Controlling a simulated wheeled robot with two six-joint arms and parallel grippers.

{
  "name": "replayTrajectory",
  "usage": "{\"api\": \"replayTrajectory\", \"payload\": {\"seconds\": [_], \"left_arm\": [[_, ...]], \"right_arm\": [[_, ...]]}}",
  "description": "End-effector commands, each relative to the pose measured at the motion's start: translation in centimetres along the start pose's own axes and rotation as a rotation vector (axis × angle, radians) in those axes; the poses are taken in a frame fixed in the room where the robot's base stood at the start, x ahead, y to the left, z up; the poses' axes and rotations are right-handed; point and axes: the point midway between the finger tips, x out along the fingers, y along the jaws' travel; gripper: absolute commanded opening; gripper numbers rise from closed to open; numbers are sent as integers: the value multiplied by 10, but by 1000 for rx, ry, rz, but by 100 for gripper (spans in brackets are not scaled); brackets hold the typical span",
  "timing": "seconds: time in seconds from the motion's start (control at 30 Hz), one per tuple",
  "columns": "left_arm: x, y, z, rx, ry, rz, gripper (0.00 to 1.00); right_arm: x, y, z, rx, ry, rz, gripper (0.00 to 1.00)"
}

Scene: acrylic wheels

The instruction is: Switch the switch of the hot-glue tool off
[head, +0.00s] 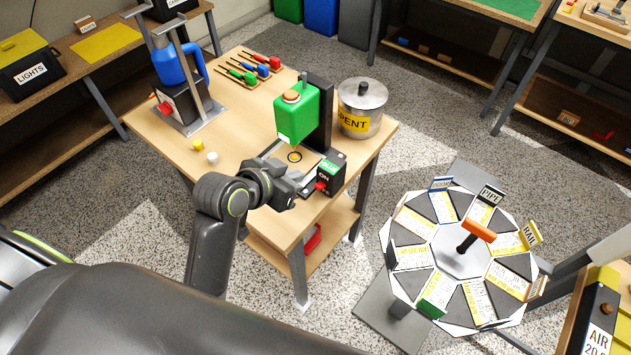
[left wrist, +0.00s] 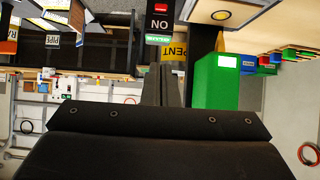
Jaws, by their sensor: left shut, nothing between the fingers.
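The hot-glue tool has a green tank (head: 297,112) on a dark upright post at the table's right side. Its black switch box (head: 336,172) stands at the front right corner, with a green label and the word ON. A red switch (head: 321,186) sits low on the box. In the left wrist view the box is upside down, with the ON label (left wrist: 159,24) and the red switch (left wrist: 162,6) at the top. My left gripper (head: 303,188) is shut and empty, just left of the red switch. I cannot tell whether they touch. My right gripper is not in view.
The wooden table (head: 235,135) also holds a metal pot (head: 361,106), a blue jug (head: 172,64) in a stand, and several coloured-handled tools. Yellow and white small pieces lie near its left edge. A labelled round carousel (head: 460,250) stands to the right.

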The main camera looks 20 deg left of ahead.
Motion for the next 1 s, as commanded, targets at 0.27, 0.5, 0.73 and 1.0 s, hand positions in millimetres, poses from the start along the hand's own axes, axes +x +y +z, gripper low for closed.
{"api": "replayTrajectory", "payload": {"seconds": [0.27,0.5,0.73,1.0], "left_arm": [[-1,2,-5,8,12,5,0],[5,2,-5,6,11,6,0],[35,2,-6,5,10,7,0],[76,2,-6,6,10,6,0]], "right_arm": [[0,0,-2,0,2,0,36],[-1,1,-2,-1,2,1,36],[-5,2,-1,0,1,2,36],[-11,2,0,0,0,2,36]]}}
